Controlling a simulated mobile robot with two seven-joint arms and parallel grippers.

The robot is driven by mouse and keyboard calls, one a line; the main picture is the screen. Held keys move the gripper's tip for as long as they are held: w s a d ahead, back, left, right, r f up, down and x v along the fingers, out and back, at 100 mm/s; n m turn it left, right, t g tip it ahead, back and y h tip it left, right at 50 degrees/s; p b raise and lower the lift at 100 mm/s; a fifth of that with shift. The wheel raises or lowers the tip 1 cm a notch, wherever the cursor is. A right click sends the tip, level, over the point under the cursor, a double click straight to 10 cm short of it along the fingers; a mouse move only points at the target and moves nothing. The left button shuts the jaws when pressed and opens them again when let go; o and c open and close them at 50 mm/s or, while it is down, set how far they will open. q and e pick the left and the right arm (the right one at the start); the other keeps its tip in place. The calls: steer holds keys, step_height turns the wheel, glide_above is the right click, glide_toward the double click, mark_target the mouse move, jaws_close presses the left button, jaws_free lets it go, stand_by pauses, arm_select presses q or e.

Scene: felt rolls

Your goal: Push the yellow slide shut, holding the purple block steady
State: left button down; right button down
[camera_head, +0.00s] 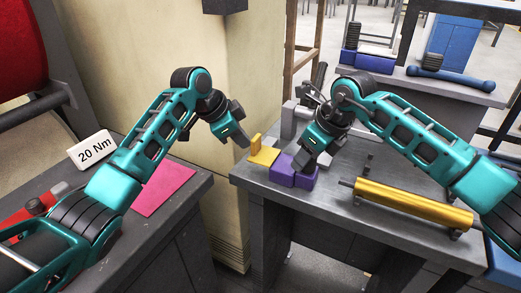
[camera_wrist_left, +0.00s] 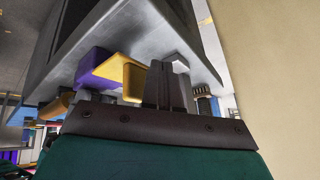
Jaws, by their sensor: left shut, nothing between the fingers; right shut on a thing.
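The purple block (camera_head: 293,171) sits at the near left of the grey bench. The yellow slide (camera_head: 264,156) sticks out from its left side, with a small upright tab at its outer end. My right gripper (camera_head: 306,160) is shut on the purple block from above; its fingertips are partly hidden. My left gripper (camera_head: 242,139) is shut and empty, just left of the slide's tab, with a small gap. In the left wrist view, the closed fingers (camera_wrist_left: 166,84) appear beside the yellow slide (camera_wrist_left: 124,76), with the purple block (camera_wrist_left: 92,68) beyond it; contact cannot be told there.
A yellow roll (camera_head: 412,203) lies on a bar at the bench's front right. A grey fixture (camera_head: 291,121) stands behind the block. A pale wall column (camera_head: 213,65) is close behind my left arm. A pink sheet (camera_head: 164,191) lies on the left table, across a gap.

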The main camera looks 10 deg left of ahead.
mark_target(271, 152)
steer(key=shift+f, duration=0.15)
arm_select(q)
steer(key=shift+s+d, duration=0.35)
steer(key=shift+d, duration=0.6)
steer(key=shift+s+d, duration=0.35)
steer(key=shift+d, duration=0.65)
steer(key=shift+s+d, duration=0.35)
steer(key=shift+d, duration=0.6)
steer(key=shift+a, duration=0.15)
steer(key=shift+r, duration=0.15)
steer(key=shift+w+r, duration=0.1)
steer(key=shift+r, duration=1.55)
steer(key=r, duration=0.1)
steer(key=a+r, duration=0.1)
steer(key=r, duration=0.1)
steer(key=shift+w+r, duration=0.15)
steer(key=shift+r, duration=0.05)
